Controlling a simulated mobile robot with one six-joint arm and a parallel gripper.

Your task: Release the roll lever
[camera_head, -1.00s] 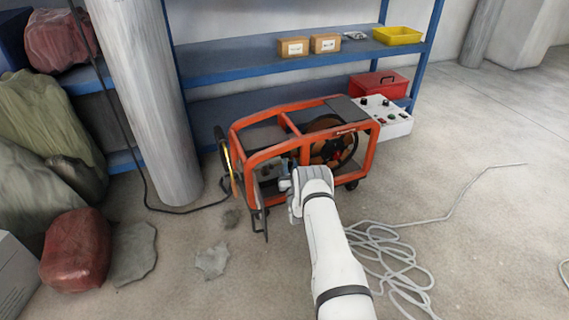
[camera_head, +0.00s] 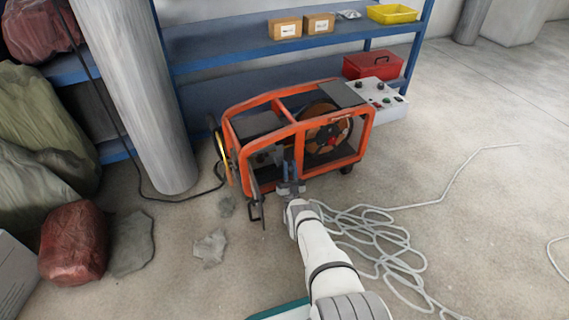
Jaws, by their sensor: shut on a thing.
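The orange-framed welding machine (camera_head: 293,127) stands on the floor in front of the shelf, with a brown roll (camera_head: 328,130) inside its right half. My gripper (camera_head: 289,186) is at the machine's lower front, left of the roll. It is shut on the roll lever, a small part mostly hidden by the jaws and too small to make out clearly. A thin dark bar with a bent end (camera_head: 256,209) hangs at the machine's left front corner, apart from my gripper. My white arm reaches up from the bottom of the picture.
A loose grey cable (camera_head: 375,240) lies coiled on the floor right of my arm. A grey pillar (camera_head: 135,90) and a red sack (camera_head: 74,243) stand left. A control box (camera_head: 375,100) and a red toolbox (camera_head: 373,64) are behind right. Floor at right is mostly clear.

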